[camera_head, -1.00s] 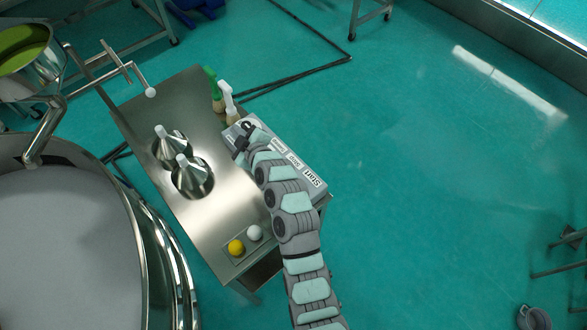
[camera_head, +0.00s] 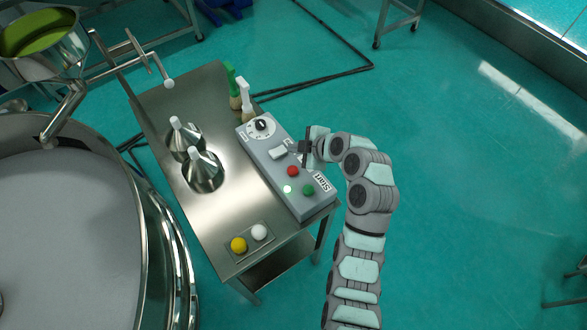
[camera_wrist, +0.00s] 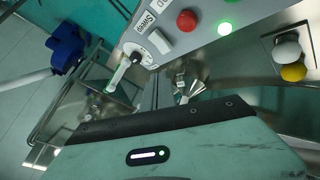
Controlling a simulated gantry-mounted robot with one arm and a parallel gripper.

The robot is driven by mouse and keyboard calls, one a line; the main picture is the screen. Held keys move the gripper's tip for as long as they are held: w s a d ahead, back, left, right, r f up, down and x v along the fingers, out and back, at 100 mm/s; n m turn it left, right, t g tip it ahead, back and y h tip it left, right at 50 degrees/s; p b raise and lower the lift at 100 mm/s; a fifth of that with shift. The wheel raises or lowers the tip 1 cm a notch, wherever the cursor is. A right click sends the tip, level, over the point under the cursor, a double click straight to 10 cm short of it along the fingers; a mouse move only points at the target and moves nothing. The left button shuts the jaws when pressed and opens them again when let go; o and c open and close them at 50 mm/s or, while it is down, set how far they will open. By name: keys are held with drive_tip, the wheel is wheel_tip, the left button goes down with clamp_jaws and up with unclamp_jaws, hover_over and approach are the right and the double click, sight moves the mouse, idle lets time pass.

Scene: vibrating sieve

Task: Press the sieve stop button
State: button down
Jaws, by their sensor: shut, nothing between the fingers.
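The grey control box (camera_head: 262,165) lies on the steel table. Its red button (camera_head: 293,171) is uncovered in the head view and also shows at the top of the wrist view (camera_wrist: 187,20). A green button (camera_head: 308,190) sits beside the "Start" label, and a bright lit lamp (camera_head: 287,189) is nearby; the lamp glows green in the wrist view (camera_wrist: 225,28). My gripper (camera_head: 305,150) is shut and empty, at the box's right edge beyond the red button. It appears apart from the button. The "Stop" label is not readable now.
The box also carries a dial (camera_head: 261,126) and a white switch (camera_head: 278,152). Two steel cones (camera_head: 203,170) and a tray with yellow and white balls (camera_head: 250,241) are left and front. Right of the box is open floor.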

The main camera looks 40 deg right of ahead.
hover_over(295, 172)
wheel_tip(295, 172, down, 8)
drive_tip(key=shift+w+r, duration=0.1)
drive_tip(key=shift+f+b, duration=0.55)
drive_tip(key=shift+b, duration=0.4)
drive_tip(key=shift+f+b, duration=0.95)
drive_tip(key=shift+b, duration=0.85)
idle(2.0)
drive_tip(key=shift+r, duration=1)
drive_tip(key=shift+r, duration=2.5)
